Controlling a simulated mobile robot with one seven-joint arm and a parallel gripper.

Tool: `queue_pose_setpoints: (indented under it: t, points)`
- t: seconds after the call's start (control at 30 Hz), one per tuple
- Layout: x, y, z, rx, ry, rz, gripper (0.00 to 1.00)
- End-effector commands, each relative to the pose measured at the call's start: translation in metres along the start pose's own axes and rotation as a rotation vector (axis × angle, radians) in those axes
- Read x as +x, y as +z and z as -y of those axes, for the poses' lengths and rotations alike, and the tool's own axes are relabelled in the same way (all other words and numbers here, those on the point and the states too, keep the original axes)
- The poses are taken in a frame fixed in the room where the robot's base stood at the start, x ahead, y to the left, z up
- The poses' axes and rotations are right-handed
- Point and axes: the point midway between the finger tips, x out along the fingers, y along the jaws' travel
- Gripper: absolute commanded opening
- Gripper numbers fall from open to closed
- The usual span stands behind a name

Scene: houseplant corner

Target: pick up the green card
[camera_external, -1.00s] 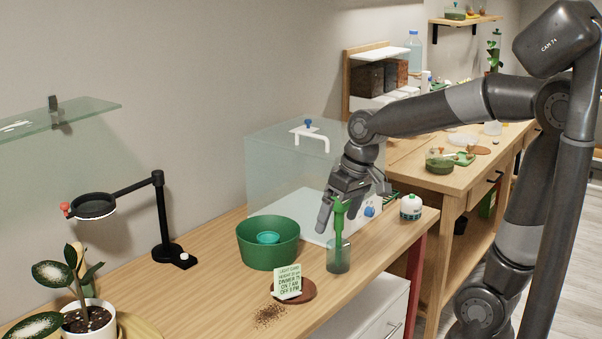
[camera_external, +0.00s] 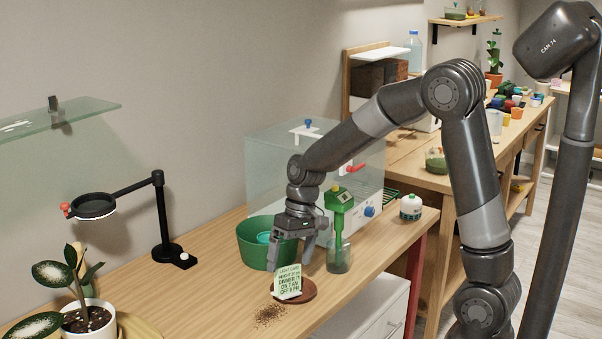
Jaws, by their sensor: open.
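The green card (camera_external: 288,282) is a pale green card with dark lettering. It stands upright, leaning slightly, at the left edge of a round brown saucer (camera_external: 308,292) on the wooden bench. My gripper (camera_external: 290,264) is open and points down, just above and behind the card, in front of the green bowl. I cannot tell whether a finger touches the card. The gripper hides part of the bowl.
The green bowl (camera_external: 250,243) with a teal dish stands behind left. A clear cup (camera_external: 339,262) holding a green tool (camera_external: 338,205) stands close on the right. Loose soil (camera_external: 269,315) lies in front. A glass box (camera_external: 262,165) stands behind.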

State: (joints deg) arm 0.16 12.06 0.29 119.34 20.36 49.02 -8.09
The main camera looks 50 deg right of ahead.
Motion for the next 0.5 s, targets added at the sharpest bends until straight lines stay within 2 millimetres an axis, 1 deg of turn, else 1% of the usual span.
queue_pose_setpoints:
  t: [0.17,0.4,0.5]
  points:
    - [0.014,0.001,-0.001,0.001,0.0,0.002,1.0]
    - [0.049,0.003,-0.004,0.0,0.0,0.003,1.0]
    - [0.057,0.003,-0.003,-0.001,0.001,0.0,1.0]
